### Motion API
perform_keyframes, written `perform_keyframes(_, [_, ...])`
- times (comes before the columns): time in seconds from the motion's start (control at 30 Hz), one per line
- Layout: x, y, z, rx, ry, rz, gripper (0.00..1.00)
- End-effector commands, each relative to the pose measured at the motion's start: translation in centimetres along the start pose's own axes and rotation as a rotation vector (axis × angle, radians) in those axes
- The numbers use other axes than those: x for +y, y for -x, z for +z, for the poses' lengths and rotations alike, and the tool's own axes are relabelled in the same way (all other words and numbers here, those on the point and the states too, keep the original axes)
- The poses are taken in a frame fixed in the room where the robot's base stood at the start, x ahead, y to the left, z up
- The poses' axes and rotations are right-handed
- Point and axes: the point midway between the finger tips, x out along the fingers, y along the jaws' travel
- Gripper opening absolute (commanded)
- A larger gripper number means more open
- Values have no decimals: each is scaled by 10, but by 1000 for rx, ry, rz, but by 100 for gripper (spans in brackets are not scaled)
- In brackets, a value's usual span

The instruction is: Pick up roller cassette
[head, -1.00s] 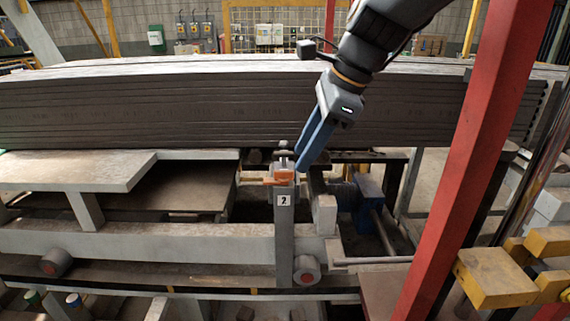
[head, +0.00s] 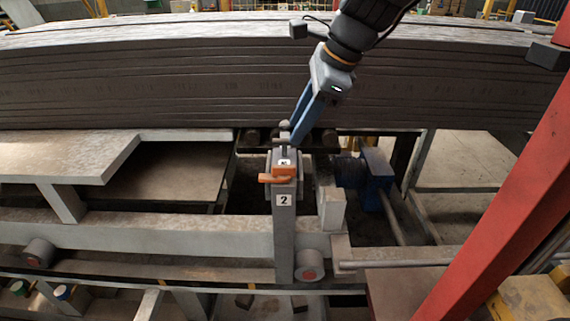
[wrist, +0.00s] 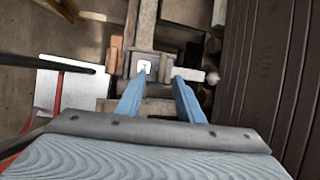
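The likely roller cassette is a small grey block (head: 284,154) with a white label, an orange lever in front and a round-topped pin. It sits at the top of an upright grey post (head: 284,235) marked 2. In the wrist view the labelled grey block (wrist: 136,66) is just ahead of the fingertips. My gripper (head: 297,138) points down at it with two blue fingers. In the wrist view my gripper (wrist: 161,76) has a gap between its fingers and nothing clearly held. I cannot tell whether the fingers touch the block.
A long stack of grey slabs (head: 200,85) runs close behind the gripper. A red column (head: 500,225) stands at the right. A blue motor-like unit (head: 377,170) is right of the post. A pale beam (head: 150,240) crosses below, with an orange lever (head: 278,177) above it.

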Motion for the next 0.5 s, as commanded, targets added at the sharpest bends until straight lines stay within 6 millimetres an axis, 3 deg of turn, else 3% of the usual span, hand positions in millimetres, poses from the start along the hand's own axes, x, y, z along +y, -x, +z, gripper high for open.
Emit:
perform_keyframes(0.23, [-3,-30,2,1,-2,1,34])
perform_keyframes(0.5, [-4,-35,1,1,-4,-2,34])
